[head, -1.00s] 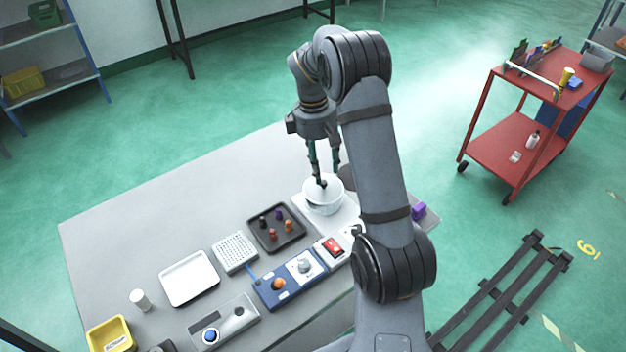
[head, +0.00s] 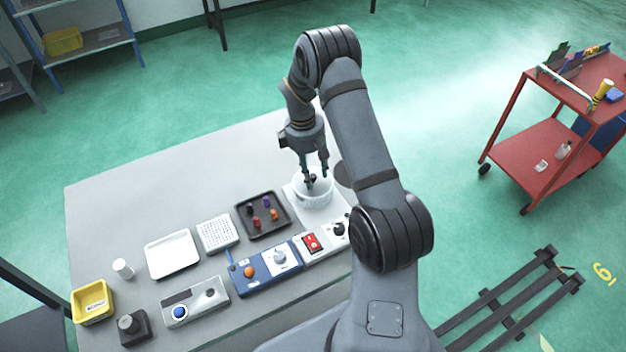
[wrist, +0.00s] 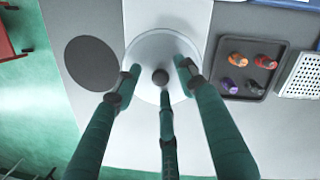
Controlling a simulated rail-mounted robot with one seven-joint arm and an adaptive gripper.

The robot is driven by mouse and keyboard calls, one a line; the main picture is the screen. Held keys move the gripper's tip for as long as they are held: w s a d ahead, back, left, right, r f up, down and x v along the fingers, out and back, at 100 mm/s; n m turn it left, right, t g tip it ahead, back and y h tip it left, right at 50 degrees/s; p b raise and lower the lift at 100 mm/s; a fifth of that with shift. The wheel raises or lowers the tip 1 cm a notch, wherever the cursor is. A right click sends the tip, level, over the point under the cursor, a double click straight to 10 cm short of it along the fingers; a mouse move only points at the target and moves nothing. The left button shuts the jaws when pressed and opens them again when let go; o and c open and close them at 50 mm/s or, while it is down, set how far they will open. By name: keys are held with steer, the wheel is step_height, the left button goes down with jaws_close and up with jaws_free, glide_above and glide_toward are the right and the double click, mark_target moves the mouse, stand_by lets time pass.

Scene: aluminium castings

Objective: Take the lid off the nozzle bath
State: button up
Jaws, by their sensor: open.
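The nozzle bath (head: 314,198) is a white round tub on a light base at the table's right end. Its lid (wrist: 150,51) is a pale disc with a small dark knob (wrist: 160,76) in the middle, and it lies on the bath. My gripper (head: 316,178) is over the bath, pointing down. In the wrist view its green fingers (wrist: 159,76) are spread open around the knob, with visible gaps. Nothing is held. I cannot tell how far the fingertips are above the lid.
A dark round pad (wrist: 91,63) lies beside the bath. On its other side are a dark tray (head: 247,226) with several coloured nozzles and a white perforated rack (head: 217,234). Control boxes (head: 267,270) line the front edge. The table's rear left (head: 150,195) is clear.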

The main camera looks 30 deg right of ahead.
steer(key=shift+c, duration=0.8)
steer(key=c, duration=0.8)
jaws_close()
